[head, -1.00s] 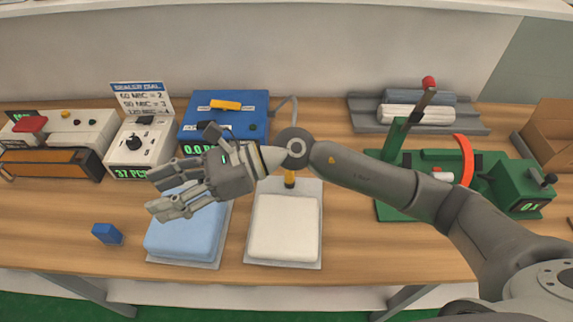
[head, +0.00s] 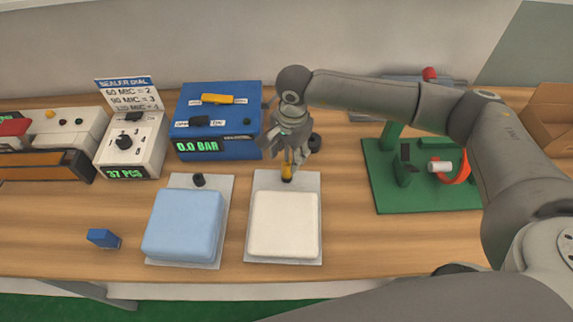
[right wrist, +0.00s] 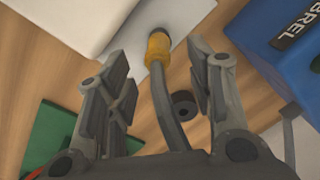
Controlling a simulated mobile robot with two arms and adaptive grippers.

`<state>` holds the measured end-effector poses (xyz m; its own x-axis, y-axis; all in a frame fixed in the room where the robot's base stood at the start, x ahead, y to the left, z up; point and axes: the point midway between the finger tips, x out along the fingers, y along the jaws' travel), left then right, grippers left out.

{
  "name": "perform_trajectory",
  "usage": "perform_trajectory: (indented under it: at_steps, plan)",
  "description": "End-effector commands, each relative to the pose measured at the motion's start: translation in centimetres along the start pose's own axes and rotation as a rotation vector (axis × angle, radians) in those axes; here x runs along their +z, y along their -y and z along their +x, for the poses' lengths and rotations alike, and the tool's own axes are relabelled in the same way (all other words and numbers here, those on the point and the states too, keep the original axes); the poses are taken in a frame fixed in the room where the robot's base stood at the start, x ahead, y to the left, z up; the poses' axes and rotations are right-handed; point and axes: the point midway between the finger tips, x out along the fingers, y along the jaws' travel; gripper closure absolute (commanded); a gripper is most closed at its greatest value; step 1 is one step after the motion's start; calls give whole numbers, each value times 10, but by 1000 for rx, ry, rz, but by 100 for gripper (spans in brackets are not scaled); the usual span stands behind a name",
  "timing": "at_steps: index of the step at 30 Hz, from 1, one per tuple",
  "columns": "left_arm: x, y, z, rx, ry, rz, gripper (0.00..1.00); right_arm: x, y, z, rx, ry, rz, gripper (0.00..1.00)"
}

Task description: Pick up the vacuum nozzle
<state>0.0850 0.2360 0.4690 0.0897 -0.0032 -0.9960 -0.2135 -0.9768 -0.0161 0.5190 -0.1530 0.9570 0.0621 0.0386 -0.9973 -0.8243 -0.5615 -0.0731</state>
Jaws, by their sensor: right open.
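The vacuum nozzle (head: 287,172) has a yellow-orange collar and stands at the back edge of the white pad's tray. In the right wrist view, its yellow collar (right wrist: 158,47) and curved grey hose show between the fingers. My right gripper (head: 289,162) points down over the nozzle, its fingers partly hiding the hose. In the right wrist view my right gripper (right wrist: 157,62) is open, one finger on each side of the nozzle with visible gaps. The collar lies near the fingertips. My left gripper is not in view.
The white pad (head: 284,224) lies in front of the nozzle, with a light blue pad (head: 183,223) to its left. A blue vacuum box (head: 219,120) stands close behind left. A green stand (head: 420,195) is at right. A small blue block (head: 103,238) lies front left.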

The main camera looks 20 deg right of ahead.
Motion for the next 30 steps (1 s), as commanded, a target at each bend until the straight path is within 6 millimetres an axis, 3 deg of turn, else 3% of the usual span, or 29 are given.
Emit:
perform_trajectory:
  at_steps: [7, 16, 25, 30]
  plan:
    - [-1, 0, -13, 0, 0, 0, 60, 3, -1, 16, 2, 3, 1, 51]
    - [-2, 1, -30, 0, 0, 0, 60, 5, -2, 53, 0, 3, 2, 51]
    - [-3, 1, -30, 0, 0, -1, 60, 5, -2, 59, -1, 3, 1, 51]
    - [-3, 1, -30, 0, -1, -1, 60, 5, -2, 59, -1, 3, 1, 72]
